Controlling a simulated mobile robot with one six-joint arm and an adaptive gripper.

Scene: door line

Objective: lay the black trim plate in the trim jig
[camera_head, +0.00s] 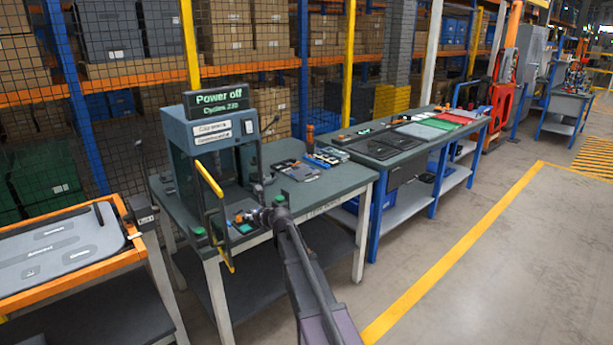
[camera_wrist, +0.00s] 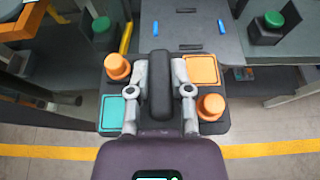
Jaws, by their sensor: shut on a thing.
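My gripper (camera_wrist: 160,88) is shut on the black upright grip of a dark block (camera_wrist: 138,122). The block has orange knobs and teal and orange pads. In the head view my gripper (camera_head: 266,214) is at the front of the grey press on the near bench, with the block just left of it. A flat black piece (camera_head: 371,149) lies on the blue-legged bench to the right, with another dark flat piece (camera_head: 402,139) beside it. I cannot tell for certain which is the trim plate or the trim jig.
The press (camera_head: 212,133) shows "Power off"; its yellow-handled door (camera_head: 209,178) stands beside the block. Grey (camera_head: 416,131), green (camera_head: 436,124) and red (camera_head: 456,118) flat pieces lie farther along the blue-legged bench. An orange-framed table (camera_head: 118,257) stands left. Floor on the right is clear.

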